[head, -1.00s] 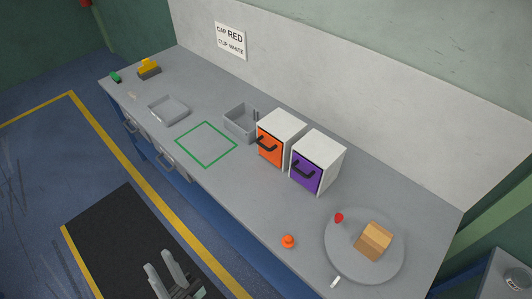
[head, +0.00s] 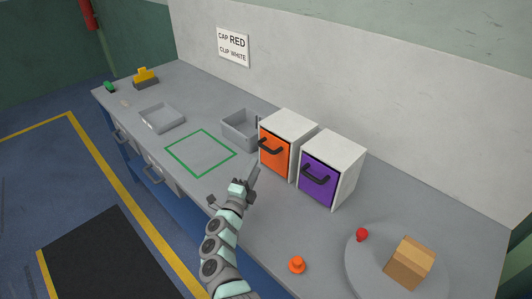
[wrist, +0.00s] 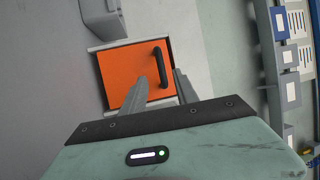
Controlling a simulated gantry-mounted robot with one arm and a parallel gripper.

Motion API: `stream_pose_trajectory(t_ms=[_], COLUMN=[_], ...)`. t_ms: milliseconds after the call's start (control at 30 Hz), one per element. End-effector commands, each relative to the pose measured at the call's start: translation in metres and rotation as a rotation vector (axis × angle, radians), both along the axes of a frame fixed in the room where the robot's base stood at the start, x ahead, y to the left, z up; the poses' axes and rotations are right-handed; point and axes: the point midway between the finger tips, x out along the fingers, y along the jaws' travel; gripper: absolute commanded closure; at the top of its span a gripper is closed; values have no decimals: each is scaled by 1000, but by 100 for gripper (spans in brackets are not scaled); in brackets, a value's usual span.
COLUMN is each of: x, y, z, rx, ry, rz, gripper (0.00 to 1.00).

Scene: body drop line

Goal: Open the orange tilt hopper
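The orange tilt hopper (head: 274,148) is a white box with an orange front and a dark bar handle (head: 269,148). Its front sits flush in the box and looks shut. The orange front (wrist: 125,72) fills the middle of the wrist view, with its handle (wrist: 160,68) upright at the right side. My gripper (head: 252,174) is in front of and below the hopper, over the bench. In the wrist view my gripper (wrist: 160,76) is open, its two fingers apart and pointing towards the handle, one to each side of it in the picture. I see no contact with it.
A purple-fronted hopper (head: 318,180) stands close on the right. A grey bin (head: 239,133) is just left of the orange one. An orange knob-like part (head: 297,265) and a round plate (head: 358,280) with a box (head: 409,262) lie to the right. The green outlined square (head: 172,150) is empty.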

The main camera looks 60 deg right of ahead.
Motion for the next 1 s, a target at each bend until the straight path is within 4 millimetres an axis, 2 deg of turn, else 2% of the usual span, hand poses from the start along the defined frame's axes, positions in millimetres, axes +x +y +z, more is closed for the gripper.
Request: stream_pose_trajectory(t_ms=[700, 833, 1000], x=[9, 11, 12], y=[-74, -85, -95], z=[15, 12, 18], rx=[-7, -5, -6], ry=[2, 5, 2], rz=[-3, -2, -1], gripper=[64, 64, 64])
